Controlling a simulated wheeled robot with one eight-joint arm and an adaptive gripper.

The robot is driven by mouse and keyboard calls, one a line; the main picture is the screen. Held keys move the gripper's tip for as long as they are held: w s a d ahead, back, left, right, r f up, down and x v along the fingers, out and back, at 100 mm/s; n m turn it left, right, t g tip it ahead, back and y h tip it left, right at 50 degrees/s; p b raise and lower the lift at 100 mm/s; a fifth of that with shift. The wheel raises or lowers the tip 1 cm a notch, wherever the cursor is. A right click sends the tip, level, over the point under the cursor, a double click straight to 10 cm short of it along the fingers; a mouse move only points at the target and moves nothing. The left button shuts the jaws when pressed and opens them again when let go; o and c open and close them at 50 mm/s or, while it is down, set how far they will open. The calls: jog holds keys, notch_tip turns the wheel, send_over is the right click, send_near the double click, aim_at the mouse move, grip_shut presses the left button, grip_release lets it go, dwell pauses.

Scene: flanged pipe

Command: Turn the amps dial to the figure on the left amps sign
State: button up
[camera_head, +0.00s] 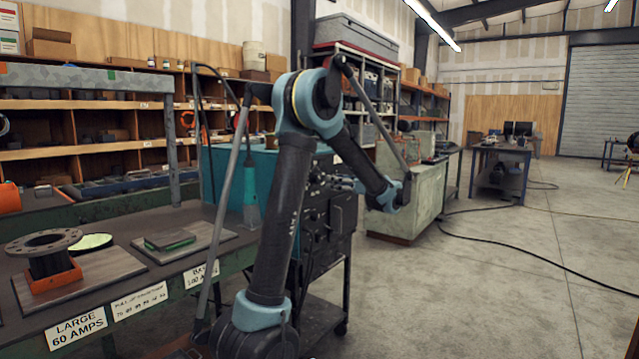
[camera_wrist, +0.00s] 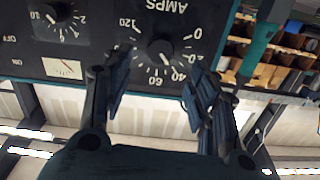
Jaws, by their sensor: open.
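The amps dial (camera_wrist: 161,49) is a round black knob on a dark panel, upside down in the wrist view, with figures from 0 to 120 around it. Its pointer seems to face the lower right, around 40 to 60; I cannot read it exactly. My gripper (camera_wrist: 158,68) is open, its fingers on either side of the knob; contact cannot be told. In the head view my gripper (camera_head: 338,181) is at the front of the teal machine (camera_head: 232,170), where the dial is hidden. The left amps sign (camera_head: 77,330) on the bench edge reads "LARGE 60 AMPS".
Another sign (camera_head: 201,275) seems to read 100 amps. A flanged pipe (camera_head: 46,255) stands on the bench at left. Cables (camera_head: 540,262) lie on the otherwise open floor at right.

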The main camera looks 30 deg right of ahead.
aim_at(320, 179)
jog(key=x, duration=0.7)
jog(key=shift+w+a, duration=0.15)
jog(key=shift+w, duration=0.2)
jog(key=shift+c, duration=0.6)
jog(key=c, duration=0.9)
